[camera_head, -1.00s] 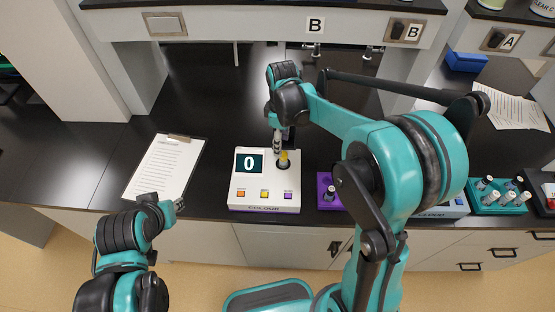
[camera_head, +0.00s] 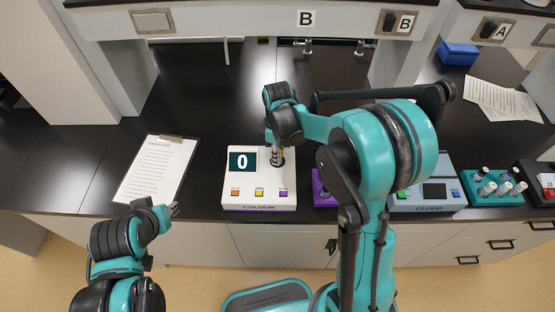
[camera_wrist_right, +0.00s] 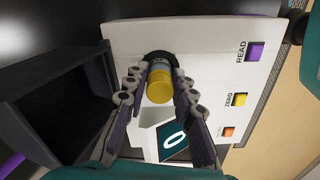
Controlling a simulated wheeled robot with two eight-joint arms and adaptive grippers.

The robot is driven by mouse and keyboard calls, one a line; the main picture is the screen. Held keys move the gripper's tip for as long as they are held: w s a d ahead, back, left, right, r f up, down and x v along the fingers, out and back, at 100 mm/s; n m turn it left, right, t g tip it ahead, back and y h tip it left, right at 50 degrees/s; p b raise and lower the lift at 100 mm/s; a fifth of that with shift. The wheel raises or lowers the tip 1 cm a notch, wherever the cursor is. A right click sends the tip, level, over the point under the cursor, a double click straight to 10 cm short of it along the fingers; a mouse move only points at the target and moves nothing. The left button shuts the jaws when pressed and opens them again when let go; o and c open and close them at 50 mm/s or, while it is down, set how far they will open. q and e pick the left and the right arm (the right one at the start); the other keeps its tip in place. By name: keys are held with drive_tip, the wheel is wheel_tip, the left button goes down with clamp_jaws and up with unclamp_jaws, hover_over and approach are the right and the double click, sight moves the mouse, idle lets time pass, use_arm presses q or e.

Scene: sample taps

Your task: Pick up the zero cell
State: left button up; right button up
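The zero cell (camera_wrist_right: 159,86), a vial with a yellow cap, stands in the dark round well of the white colour meter (camera_head: 236,190). The meter also fills much of the right wrist view (camera_wrist_right: 205,58), and its screen reads 0. My right gripper (camera_wrist_right: 161,72) is over the well with one finger on each side of the cell. The fingers look open, with a narrow gap beside the cap; contact is hard to judge. In the head view my right gripper (camera_head: 277,160) hides the cell. My left gripper (camera_head: 174,210) is at the table's front edge, away from the meter; its fingers are too small to read.
A clipboard (camera_head: 157,168) lies left of the meter. A purple holder (camera_head: 320,190), partly hidden by my right arm, stands close to its right. Farther right are the grey cloud meter (camera_head: 437,170) and a teal rack (camera_head: 480,198) of vials.

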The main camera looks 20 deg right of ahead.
drive_tip(key=shift+r, duration=0.1)
idle(0.3)
wheel_tip(320, 180, up, 4)
drive_tip(key=shift+r+p, duration=0.25)
drive_tip(key=shift+p, duration=0.45)
drive_tip(key=s+d+r+p, duration=0.2)
drive_tip(key=s+d+r, duration=0.35)
drive_tip(key=s, duration=0.35)
drive_tip(key=shift+w+d+f+b, duration=0.1)
drive_tip(key=shift+d+f+b, duration=0.45)
drive_tip(key=shift+d+f, duration=0.95)
drive_tip(key=shift+w+d+f+b, duration=0.1)
drive_tip(key=shift+d+f+b, duration=0.45)
drive_tip(key=shift+d+f, duration=1)
drive_tip(key=shift+w+d+f+b, duration=0.1)
drive_tip(key=shift+d+f+b, duration=0.45)
drive_tip(key=shift+d+f, duration=0.95)
drive_tip(key=shift+a+f, duration=0.4)
drive_tip(key=shift+a, duration=0.05)
drive_tip(key=shift+f, duration=0.15)
drive_tip(key=shift+f+b, duration=0.7)
drive_tip(key=shift+b, duration=0.05)
